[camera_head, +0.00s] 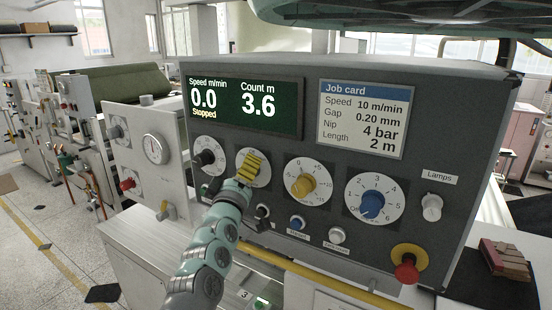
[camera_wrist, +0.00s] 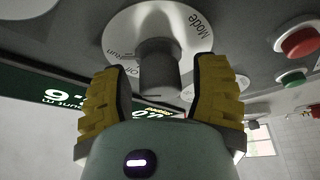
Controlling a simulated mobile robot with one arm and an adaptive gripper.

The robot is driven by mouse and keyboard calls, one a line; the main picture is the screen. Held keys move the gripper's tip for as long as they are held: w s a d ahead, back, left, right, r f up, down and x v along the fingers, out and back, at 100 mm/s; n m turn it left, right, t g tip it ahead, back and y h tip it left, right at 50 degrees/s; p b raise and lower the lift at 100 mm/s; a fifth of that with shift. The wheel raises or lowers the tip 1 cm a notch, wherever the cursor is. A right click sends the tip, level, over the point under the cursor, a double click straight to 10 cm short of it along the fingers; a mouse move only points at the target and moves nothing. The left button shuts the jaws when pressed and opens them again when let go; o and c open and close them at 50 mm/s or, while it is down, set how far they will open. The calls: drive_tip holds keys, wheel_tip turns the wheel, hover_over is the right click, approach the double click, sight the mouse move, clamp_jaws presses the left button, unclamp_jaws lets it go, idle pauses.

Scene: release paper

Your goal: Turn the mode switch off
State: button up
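The mode switch is a grey knob (camera_wrist: 158,62) on a white round dial labelled "Mode" (camera_wrist: 190,32), shown upside down in the wrist view. In the head view its dial (camera_head: 246,153) is largely hidden behind my gripper (camera_head: 250,167). My gripper's yellow fingers also show in the wrist view (camera_wrist: 162,95), one on each side of the knob. They stand apart, with narrow gaps visible beside the knob. Words including "run" are on the dial, but I cannot tell which mark the knob points to. The display (camera_head: 290,92) reads "Stopped", speed 0.0, count 3.6.
A dark-knobbed dial (camera_head: 208,157) is close left of my gripper, and a yellow-knobbed dial (camera_head: 302,184) is to its right. A blue-knobbed dial (camera_head: 372,203), a lamps switch (camera_head: 432,207) and a red emergency button (camera_head: 407,270) are farther right.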

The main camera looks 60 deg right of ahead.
clamp_jaws()
drive_tip(key=shift+w+a+f+n+t+b, duration=0.15)
drive_tip(key=shift+n+t+b, duration=0.15)
drive_tip(key=shift+n+b, duration=0.55)
drive_tip(key=shift+n+y+b, duration=0.35)
drive_tip(key=shift+n+y, duration=0.35)
drive_tip(key=shift+n, duration=0.05)
drive_tip(key=shift+r, duration=0.2)
drive_tip(key=n+y+p, duration=0.1)
drive_tip(key=n+p, duration=0.2)
drive_tip(key=shift+r+n, duration=0.1)
drive_tip(key=shift+n, duration=0.2)
drive_tip(key=shift+n+g+y+p, duration=0.45)
drive_tip(key=shift+n+p, duration=0.55)
drive_tip(key=shift+p, duration=0.25)
drive_tip(key=shift+f, duration=0.25)
